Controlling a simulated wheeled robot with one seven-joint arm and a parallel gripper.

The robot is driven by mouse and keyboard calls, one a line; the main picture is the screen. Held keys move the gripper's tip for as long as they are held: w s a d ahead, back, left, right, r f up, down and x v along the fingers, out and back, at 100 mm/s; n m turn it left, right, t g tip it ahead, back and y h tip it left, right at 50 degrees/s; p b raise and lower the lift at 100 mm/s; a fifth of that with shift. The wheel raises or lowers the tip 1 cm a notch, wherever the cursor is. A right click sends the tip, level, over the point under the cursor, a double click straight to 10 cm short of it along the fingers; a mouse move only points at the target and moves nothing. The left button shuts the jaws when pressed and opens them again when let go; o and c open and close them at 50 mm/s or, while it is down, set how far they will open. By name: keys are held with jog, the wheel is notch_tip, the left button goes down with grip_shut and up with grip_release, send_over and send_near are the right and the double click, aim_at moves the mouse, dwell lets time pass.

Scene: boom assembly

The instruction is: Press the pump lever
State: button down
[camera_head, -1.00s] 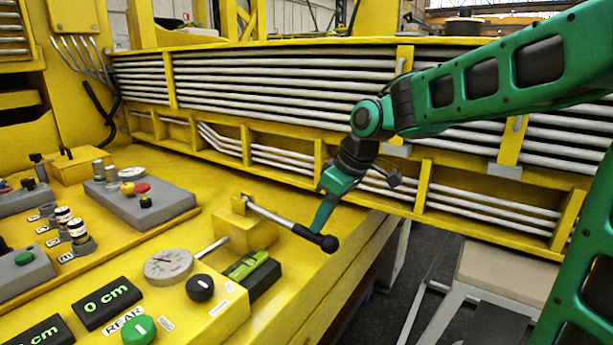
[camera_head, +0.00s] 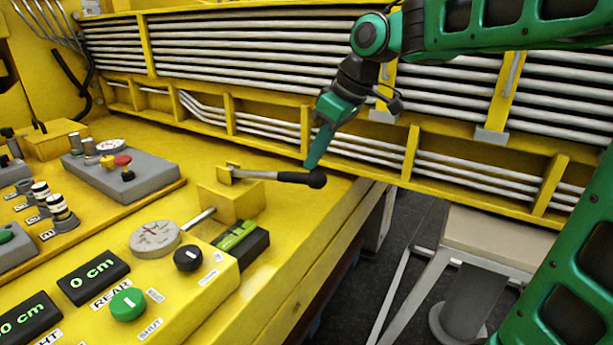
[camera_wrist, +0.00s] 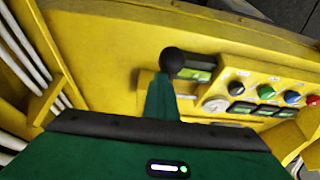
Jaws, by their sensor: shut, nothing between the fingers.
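The pump lever (camera_head: 270,176) is a metal rod with a black grip and a round black knob at its end. It extends nearly level in the picture from a yellow block (camera_head: 235,203) on the yellow console. My green gripper (camera_head: 312,162) is shut and points down at the knob end. Its tip is right at the knob, but I cannot tell whether they touch. In the wrist view, the knob (camera_wrist: 172,60) shows just beyond the shut fingers (camera_wrist: 162,92). The fingers hide most of the lever there.
A round gauge (camera_head: 155,238), a black knob (camera_head: 188,258) and a green button (camera_head: 128,303) sit on the console in front of the lever. A green-screened device (camera_head: 240,240) lies beside the block. Long metal pipes (camera_head: 240,60) run behind. A stool (camera_head: 495,245) stands at right.

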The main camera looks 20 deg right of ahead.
jog(key=s+d+r, duration=0.3)
jog(key=r, duration=0.1)
jog(key=shift+s+d+r, duration=0.15)
jog(key=shift+d+r, duration=0.2)
jog(key=shift+d, duration=0.05)
dwell(1.7)
jog(key=s+d+f+m+g+h, duration=0.1)
jog(key=s+d+f+m, duration=0.6)
jog(key=s+f, duration=0.3)
jog(key=s+d+f+m+g+h, duration=0.2)
jog(key=s+d+f+m, duration=0.6)
jog(key=s, duration=0.7)
notch_tip(320, 180, down, 2)
jog(key=shift+d, duration=0.6)
